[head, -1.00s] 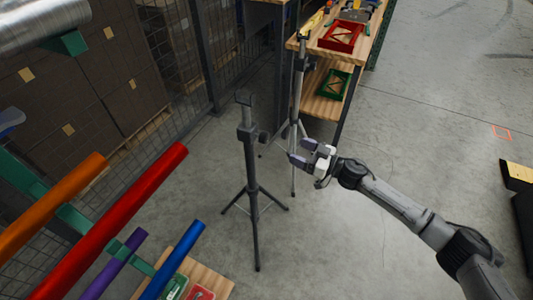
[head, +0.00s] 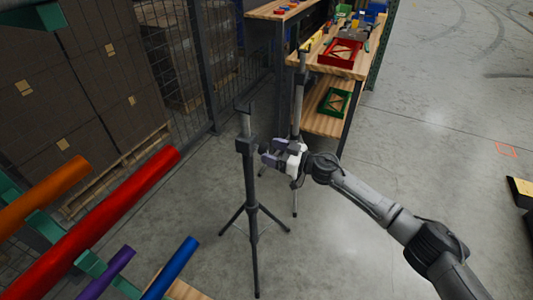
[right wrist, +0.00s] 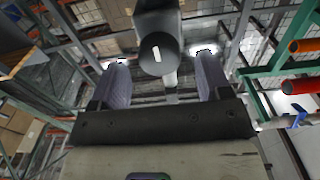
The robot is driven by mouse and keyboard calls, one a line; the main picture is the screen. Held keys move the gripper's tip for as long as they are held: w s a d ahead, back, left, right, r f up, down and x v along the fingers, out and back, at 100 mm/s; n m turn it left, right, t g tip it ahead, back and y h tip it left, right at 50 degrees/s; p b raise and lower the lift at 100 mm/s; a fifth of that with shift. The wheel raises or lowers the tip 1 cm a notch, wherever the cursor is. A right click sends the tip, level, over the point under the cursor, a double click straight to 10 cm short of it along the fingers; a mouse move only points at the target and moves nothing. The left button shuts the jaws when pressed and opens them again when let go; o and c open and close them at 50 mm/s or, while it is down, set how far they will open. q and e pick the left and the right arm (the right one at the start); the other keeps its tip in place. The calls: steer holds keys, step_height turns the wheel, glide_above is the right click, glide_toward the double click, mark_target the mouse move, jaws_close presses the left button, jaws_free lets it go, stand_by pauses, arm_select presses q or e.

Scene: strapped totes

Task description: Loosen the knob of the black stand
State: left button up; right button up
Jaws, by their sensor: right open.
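The black stand (head: 250,185) stands upright on its tripod legs on the concrete floor, left of my right gripper in the head view. Its knob is largely hidden there, next to the gripper. In the right wrist view the knob (right wrist: 158,54) is a round dark disc with a white mark. It shows between and slightly above my two fingertips, with a visible gap on both sides. My right gripper (head: 269,153) is open and empty, its fingers pointing at the stand's upper part. My left gripper is not in view.
A second, silver-legged stand (head: 297,110) rises just behind the gripper. A wooden workbench (head: 335,68) with a red tray (head: 341,52) stands beyond. Coloured tubes, including a red one (head: 105,222), stick out at the lower left. The floor at right is open.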

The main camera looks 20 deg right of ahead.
steer(key=shift+b+x, duration=0.35)
steer(key=shift+x, duration=0.9)
steer(key=shift+c, duration=0.2)
steer(key=c, duration=0.9)
